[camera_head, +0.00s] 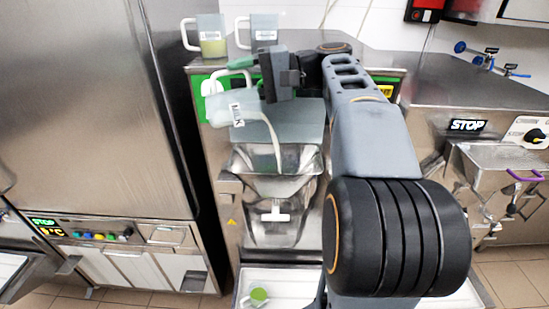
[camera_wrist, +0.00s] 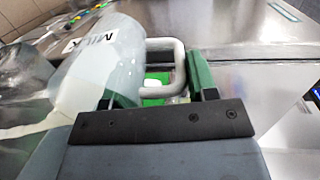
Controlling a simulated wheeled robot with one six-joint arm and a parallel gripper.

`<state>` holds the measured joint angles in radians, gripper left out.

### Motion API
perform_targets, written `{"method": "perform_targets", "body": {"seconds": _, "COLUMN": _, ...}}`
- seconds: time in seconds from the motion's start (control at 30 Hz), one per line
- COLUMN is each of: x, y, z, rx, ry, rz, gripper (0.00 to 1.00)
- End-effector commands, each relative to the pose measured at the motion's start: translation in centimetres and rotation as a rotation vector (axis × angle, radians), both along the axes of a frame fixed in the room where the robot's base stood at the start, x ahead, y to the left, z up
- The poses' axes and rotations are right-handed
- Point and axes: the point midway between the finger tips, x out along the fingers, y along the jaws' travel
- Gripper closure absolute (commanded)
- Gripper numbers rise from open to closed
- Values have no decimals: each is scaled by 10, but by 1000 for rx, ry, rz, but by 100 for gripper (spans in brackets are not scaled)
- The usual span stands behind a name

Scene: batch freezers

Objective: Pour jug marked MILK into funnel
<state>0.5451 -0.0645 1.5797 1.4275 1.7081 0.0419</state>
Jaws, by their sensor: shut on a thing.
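The jug marked MILK (camera_head: 228,108) is tilted in the head view, its lip low and to the right above the steel funnel (camera_head: 238,160). A pale stream (camera_head: 273,138) runs from its lip down to the funnel. My gripper (camera_head: 252,75) is shut on the jug's handle. In the wrist view, the grey handle (camera_wrist: 165,46) lies between the green fingers of my gripper (camera_wrist: 160,86), and the translucent jug (camera_wrist: 100,62) with its MILK label is at the left. The jug's remaining contents are hard to make out.
A tall steel cabinet (camera_head: 90,100) is close on the left. A steel counter (camera_head: 460,95) and basin are at the right. A white tray (camera_head: 285,274) with a green object lies below.

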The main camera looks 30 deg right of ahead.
Motion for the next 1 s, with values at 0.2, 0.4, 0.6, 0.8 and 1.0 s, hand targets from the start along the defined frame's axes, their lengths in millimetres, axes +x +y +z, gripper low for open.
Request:
{"method": "perform_targets", "body": {"seconds": 0.2, "x": 0, "y": 0, "z": 4, "rx": 24, "ry": -10, "rz": 0, "gripper": 84}}
{"method": "perform_targets", "body": {"seconds": 0.4, "x": -1, "y": -2, "z": 7, "rx": 46, "ry": -20, "rz": 0, "gripper": 84}}
{"method": "perform_targets", "body": {"seconds": 0.6, "x": -1, "y": -4, "z": 10, "rx": 68, "ry": -29, "rz": -1, "gripper": 84}}
{"method": "perform_targets", "body": {"seconds": 0.8, "x": -2, "y": -6, "z": 14, "rx": 91, "ry": -39, "rz": -1, "gripper": 84}}
{"method": "perform_targets", "body": {"seconds": 1.0, "x": -3, "y": -8, "z": 17, "rx": 112, "ry": -48, "rz": -1, "gripper": 84}}
